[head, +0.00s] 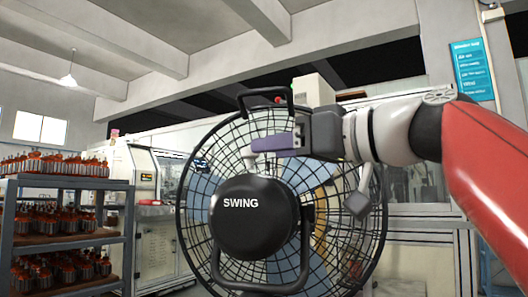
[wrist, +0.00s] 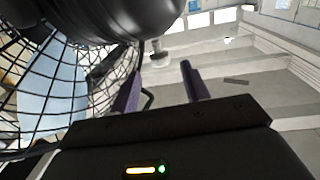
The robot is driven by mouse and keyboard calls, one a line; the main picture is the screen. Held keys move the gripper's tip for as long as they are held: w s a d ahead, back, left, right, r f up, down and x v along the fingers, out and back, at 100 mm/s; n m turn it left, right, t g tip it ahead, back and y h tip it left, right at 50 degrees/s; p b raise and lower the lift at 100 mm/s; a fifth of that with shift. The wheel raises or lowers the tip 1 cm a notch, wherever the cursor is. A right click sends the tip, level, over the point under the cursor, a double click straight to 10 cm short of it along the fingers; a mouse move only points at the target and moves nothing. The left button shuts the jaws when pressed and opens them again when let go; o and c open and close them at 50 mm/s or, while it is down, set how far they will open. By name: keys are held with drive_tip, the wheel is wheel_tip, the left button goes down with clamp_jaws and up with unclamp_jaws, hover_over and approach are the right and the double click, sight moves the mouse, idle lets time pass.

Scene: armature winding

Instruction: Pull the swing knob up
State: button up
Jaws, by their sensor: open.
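A black wire-cage fan (head: 210,165) stands ahead, with a black motor housing (head: 252,218) marked SWING at its centre. The grey swing knob (head: 252,164) sticks up from the top of the housing, just below my gripper's tips in the head view. In the wrist view the housing (wrist: 125,15) fills the upper left and the knob (wrist: 159,58) juts from it. My gripper (head: 262,145) reaches in from the right with purple fingers. In the wrist view my gripper (wrist: 158,82) is open and empty, and the knob shows in the gap between its fingertips. Contact cannot be told.
The fan's black top handle (head: 265,92) arches close above my fingers. A black stand bracket (head: 305,250) wraps the housing below. A shelf (head: 65,240) of copper-coloured armatures stands at left, and a white machine (head: 150,200) stands behind it.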

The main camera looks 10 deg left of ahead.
sight(250, 159)
drive_tip(key=p+x, duration=0.1)
drive_tip(key=x, duration=0.5)
clamp_jaws()
